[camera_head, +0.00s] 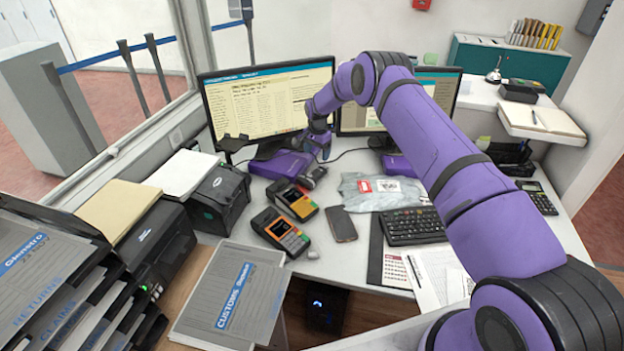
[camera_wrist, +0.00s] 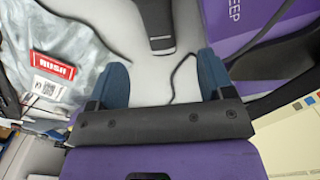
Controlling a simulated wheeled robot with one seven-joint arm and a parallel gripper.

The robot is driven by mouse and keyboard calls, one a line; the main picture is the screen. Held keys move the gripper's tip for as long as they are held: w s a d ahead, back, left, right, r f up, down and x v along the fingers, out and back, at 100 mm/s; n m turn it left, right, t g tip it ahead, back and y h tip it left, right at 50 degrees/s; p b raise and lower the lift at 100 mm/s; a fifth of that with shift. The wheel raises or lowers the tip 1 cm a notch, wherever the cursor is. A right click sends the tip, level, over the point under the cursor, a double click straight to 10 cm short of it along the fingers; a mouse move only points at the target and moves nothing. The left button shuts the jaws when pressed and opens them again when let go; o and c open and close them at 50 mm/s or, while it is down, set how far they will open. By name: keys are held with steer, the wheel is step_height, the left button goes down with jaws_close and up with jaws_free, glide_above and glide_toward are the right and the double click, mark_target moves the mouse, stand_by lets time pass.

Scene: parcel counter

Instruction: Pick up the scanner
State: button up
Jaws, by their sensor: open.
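My gripper (camera_head: 319,153) is above the back of the counter, in front of the monitors. A dark object that looks like the scanner (camera_head: 313,176) lies on the counter just below it, partly hidden in the head view. In the wrist view my gripper (camera_wrist: 162,76) is open, its two blue fingers apart with nothing between them. The scanner (camera_wrist: 156,22) shows there as a black handle shape at the top, beyond the fingertips and cut off by the frame. A thin dark cable curves below it.
A grey parcel (camera_head: 383,192) with a red RUSH label (camera_wrist: 52,68) lies beside the gripper. A purple box (camera_head: 283,164) is behind. Two card terminals (camera_head: 294,201) (camera_head: 279,234) and a phone (camera_head: 341,224) lie in front. Monitors (camera_head: 268,103) stand close behind.

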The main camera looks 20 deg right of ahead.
mark_target(317, 171)
steer(key=f, duration=1)
steer(key=shift+s, duration=0.2)
steer(key=c, duration=1.1)
